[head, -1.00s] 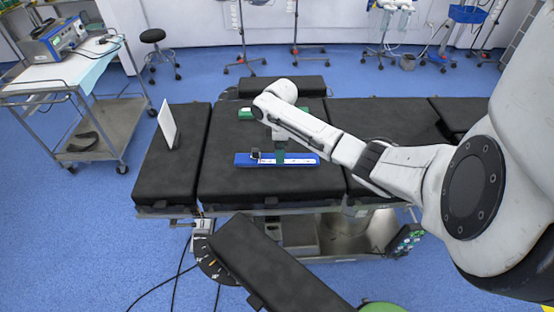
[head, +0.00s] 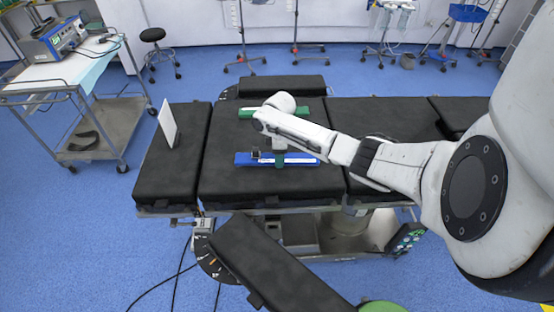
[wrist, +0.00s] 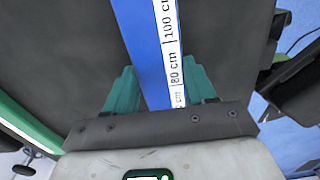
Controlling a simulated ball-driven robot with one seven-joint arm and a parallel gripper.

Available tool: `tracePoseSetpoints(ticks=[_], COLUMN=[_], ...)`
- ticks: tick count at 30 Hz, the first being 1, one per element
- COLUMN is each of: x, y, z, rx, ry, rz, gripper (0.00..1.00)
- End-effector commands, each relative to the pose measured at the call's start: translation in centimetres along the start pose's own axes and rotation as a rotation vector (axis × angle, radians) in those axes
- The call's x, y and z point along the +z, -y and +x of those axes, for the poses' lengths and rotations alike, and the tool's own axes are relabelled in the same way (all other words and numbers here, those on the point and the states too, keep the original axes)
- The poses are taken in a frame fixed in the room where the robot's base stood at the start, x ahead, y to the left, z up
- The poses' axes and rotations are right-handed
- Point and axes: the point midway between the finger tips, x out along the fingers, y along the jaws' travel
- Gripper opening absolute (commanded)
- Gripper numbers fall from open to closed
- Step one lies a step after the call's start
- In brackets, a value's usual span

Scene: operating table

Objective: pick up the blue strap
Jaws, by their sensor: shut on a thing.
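The blue strap (head: 302,158) lies lengthwise across the black table pad, with a white printed centimetre scale along it. My gripper (head: 279,161) points down over its middle, with one green finger visible in front of the strap. In the wrist view the blue strap (wrist: 146,45) runs between the two green fingers of my gripper (wrist: 160,92), which is shut on it. A small dark piece sits on the strap left of my gripper. I cannot tell whether the strap is raised off the pad.
A white upright panel (head: 168,122) stands at the left section. A metal trolley (head: 85,78) stands at far left. The pad left of the blue strap is clear.

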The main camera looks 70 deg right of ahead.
Motion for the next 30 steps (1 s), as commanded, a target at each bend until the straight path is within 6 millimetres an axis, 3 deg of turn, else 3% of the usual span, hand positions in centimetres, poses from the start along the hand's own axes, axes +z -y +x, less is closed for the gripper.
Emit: tracePoseSetpoints(ticks=[9,20,26,30], x=[0.0,-0.1,0.0,0.4], y=[0.0,0.0,-0.1,1.8], z=[0.0,-0.6,-3.2,-5.2], rx=[0.000,0.001,0.002,0.000], ry=[0.000,-0.003,-0.005,-0.008], rz=[0.000,0.000,0.000,0.000], gripper=[0.20,0.20,0.20,0.20])
